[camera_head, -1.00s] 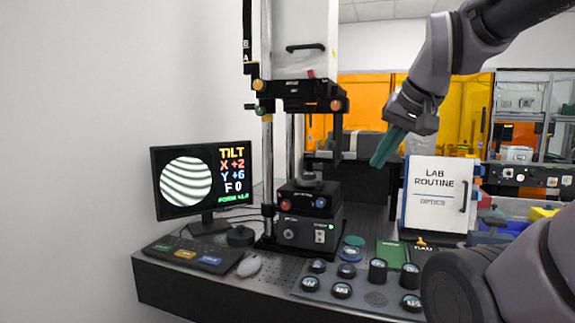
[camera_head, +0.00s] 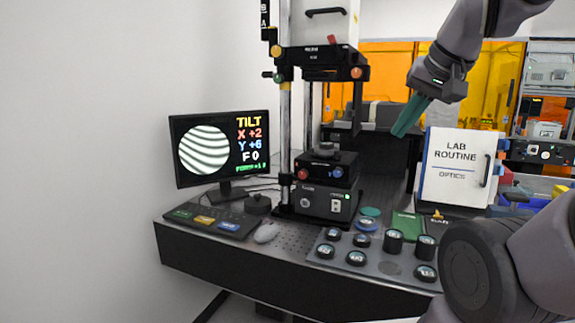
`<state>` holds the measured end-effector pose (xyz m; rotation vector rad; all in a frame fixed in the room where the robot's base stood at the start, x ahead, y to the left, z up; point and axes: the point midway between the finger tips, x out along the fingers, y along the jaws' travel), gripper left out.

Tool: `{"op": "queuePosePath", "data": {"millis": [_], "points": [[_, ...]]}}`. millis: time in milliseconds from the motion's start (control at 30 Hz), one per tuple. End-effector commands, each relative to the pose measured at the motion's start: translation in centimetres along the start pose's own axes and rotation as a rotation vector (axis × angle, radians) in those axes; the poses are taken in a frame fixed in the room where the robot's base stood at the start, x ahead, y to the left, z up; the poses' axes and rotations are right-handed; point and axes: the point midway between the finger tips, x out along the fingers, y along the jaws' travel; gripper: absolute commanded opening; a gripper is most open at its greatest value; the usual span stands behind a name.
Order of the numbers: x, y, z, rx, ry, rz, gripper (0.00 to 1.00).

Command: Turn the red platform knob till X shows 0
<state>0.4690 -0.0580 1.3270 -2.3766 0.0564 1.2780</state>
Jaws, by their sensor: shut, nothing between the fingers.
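The red platform knob (camera_head: 303,174) is on the front left of the black platform block (camera_head: 325,183) on the instrument. A blue knob (camera_head: 338,171) sits to its right. The monitor (camera_head: 222,147) at the left shows a striped round pattern and the readout TILT, X +2, Y +6, F 0. My gripper (camera_head: 402,130) hangs in the air right of the instrument and above the table level, its green fingers together and empty. It is well apart from the red knob.
Several round lens holders (camera_head: 356,258) stand on a grey tray at the table's front. A LAB ROUTINE board (camera_head: 455,168) stands at the right. A keypad (camera_head: 211,218) and mouse (camera_head: 266,233) lie front left. The instrument's left post (camera_head: 285,140) rises beside the platform.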

Motion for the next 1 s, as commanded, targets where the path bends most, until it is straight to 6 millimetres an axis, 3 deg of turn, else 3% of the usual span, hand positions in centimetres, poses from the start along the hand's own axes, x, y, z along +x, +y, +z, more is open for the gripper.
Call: {"op": "queuePosePath", "data": {"millis": [833, 1000], "points": [[0.00, 0.00, 0.00, 0.000, 0.000, 0.000, 0.00], [0.79, -0.91, -0.81, -0.002, -0.001, -0.028, 0.65]]}}
